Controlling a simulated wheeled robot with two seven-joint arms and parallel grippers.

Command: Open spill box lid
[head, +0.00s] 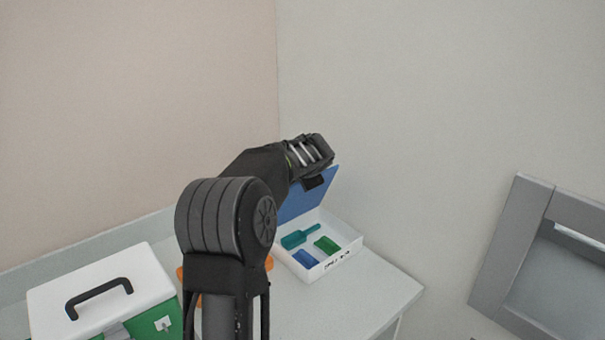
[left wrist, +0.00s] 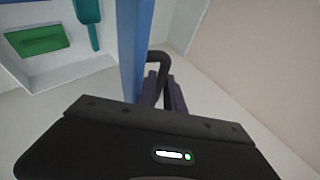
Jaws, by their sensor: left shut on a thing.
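The white spill box (head: 350,246) stands on the table with its blue lid (head: 305,200) raised steeply, close to upright. Inside lie a teal scoop (head: 298,238), a green item (head: 327,245) and a blue item (head: 306,259). In the left wrist view the lid (left wrist: 131,50) shows edge-on, with a black handle (left wrist: 158,57) on its outer face. My left gripper (left wrist: 164,90) is shut on this handle. In the head view my left gripper (head: 313,181) is at the lid's upper part, and my arm hides the lid's left side. My right gripper is not in view.
A white and green case (head: 105,280) with a black handle stands at the left of the table (head: 375,293). An orange thing (head: 268,263) is mostly hidden behind my arm. Walls stand behind the table. A grey frame (head: 510,240) is at the right.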

